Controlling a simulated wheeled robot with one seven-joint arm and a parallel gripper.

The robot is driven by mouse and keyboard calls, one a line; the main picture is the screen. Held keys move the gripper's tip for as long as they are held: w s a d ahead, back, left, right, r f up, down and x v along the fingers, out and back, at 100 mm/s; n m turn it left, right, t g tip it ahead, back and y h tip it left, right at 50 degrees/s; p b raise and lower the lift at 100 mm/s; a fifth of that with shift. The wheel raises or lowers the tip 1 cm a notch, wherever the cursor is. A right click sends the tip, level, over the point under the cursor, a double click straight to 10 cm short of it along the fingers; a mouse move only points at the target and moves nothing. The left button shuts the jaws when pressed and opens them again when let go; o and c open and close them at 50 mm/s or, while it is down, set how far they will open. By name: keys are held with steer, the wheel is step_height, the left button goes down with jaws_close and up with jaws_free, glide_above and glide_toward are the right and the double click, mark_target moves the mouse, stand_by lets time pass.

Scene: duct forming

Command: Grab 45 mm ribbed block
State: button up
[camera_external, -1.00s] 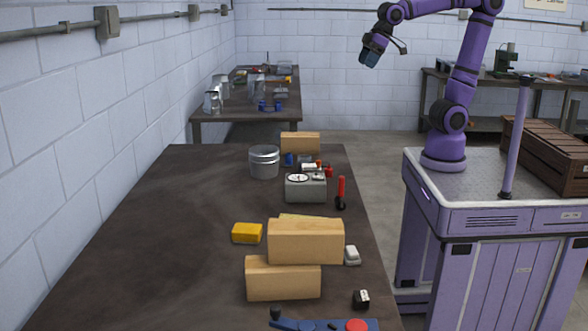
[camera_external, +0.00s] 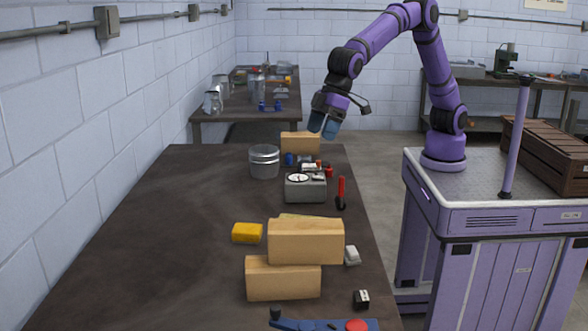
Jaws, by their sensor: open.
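I cannot tell for sure which thing is the 45 mm ribbed block; no ribs are clear at this size. Small candidates on the dark table (camera_external: 160,230) are a black block with a pale face (camera_external: 361,299) near the right front edge and a whitish block (camera_external: 352,256) beside the stacked boxes. A small blue item (camera_external: 289,159) stands among clutter at the far end. My gripper (camera_external: 323,124) is open and empty, its blue-tipped fingers pointing down. It is in the air over the far end of the table in the picture, apart from everything.
Tan boxes (camera_external: 305,242) block part of the near table. Another tan box (camera_external: 300,143) is at the far end. The table's left side is clear.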

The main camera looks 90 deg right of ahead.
steer(key=s+a+f, duration=0.2)
steer(key=a+f, duration=0.7)
steer(key=a, duration=0.4)
steer(key=m+g+h, duration=0.2)
steer(key=m, duration=0.2)
glide_above(361, 295)
steer(key=s, duration=0.1)
step_height(361, 295, down, 18)
steer(key=shift+s+a+f, duration=0.1)
steer(key=shift+s+f, duration=0.15)
steer(key=shift+f, duration=0.15)
steer(key=f, duration=0.3)
steer(key=w+f, duration=0.1)
steer(key=f, duration=0.5)
steer(key=shift+w+f, duration=0.2)
steer(key=shift+f, duration=0.2)
steer(key=c, duration=1.1)
steer(key=shift+c, duration=0.2)
